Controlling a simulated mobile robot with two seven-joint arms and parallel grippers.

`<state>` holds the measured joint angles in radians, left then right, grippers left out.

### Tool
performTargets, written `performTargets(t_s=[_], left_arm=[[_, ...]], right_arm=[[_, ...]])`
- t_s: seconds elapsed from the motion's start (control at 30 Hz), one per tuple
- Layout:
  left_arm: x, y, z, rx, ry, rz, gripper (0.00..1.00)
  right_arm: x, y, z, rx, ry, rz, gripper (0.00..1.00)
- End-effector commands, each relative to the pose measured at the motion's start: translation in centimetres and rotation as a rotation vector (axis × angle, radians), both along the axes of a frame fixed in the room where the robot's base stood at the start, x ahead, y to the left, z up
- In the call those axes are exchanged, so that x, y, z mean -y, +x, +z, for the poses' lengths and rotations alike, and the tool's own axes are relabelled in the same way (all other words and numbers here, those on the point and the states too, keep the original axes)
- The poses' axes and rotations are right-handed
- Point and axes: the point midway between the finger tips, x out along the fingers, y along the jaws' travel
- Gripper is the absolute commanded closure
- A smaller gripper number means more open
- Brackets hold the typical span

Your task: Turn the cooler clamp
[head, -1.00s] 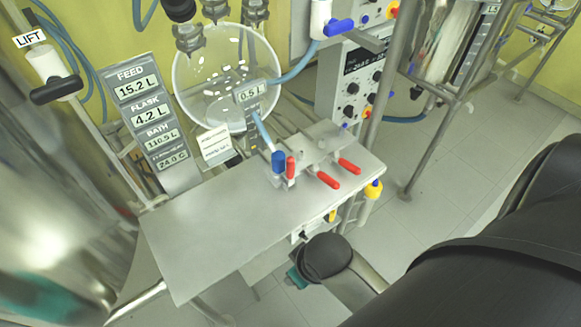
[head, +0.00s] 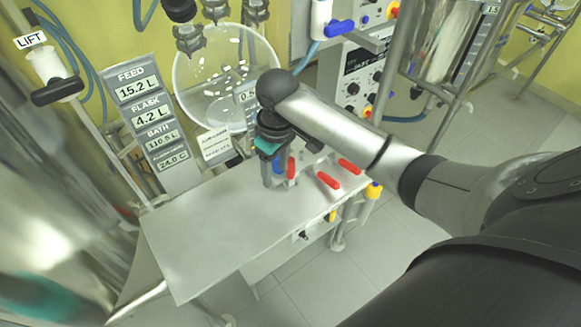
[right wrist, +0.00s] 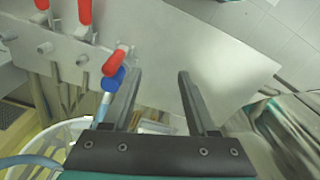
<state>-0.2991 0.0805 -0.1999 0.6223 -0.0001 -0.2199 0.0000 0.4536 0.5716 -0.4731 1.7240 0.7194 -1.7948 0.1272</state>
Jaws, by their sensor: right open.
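Several small valves or clamps with red handles sit along the far right edge of the steel table; no label shows which is the cooler clamp. The nearest red handle (head: 291,168) stands by a blue fitting, partly behind my right gripper (head: 273,178). Two more red handles (head: 328,180) (head: 350,166) lie to its right. In the right wrist view my right gripper (right wrist: 160,76) is open and empty, its fingers over the table. The red handle (right wrist: 116,62) and blue fitting (right wrist: 113,79) are just left of its left finger, outside the jaws. My left gripper is not in view.
The steel table top (head: 200,240) is bare on its left and front. A round glass flask (head: 215,85) hangs behind it, with a display column (head: 150,120) to the left. A blue-handled valve (head: 340,27) is above right. A shiny vessel fills the left edge.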

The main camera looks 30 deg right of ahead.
Motion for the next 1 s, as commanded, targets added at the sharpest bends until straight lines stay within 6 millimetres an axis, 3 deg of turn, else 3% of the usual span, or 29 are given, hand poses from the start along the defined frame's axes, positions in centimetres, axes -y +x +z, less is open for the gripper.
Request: performTargets(t_s=[0.03,0.2,0.43,0.67,1.0], left_arm=[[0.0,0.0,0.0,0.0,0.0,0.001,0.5],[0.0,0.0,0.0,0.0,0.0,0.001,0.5],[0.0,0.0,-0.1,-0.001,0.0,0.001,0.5],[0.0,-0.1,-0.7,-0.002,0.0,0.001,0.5],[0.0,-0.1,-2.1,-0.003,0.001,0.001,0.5]], right_arm=[[1.6,1.3,1.4,-0.008,-0.016,-0.027,0.42],[4.9,3.5,4.8,-0.041,-0.027,-0.098,0.42],[6.6,4.3,6.4,-0.06,-0.024,-0.142,0.42],[6.6,4.2,3.1,-0.062,-0.025,-0.142,0.42],[6.6,4.2,-4.3,-0.061,-0.025,-0.142,0.42]])
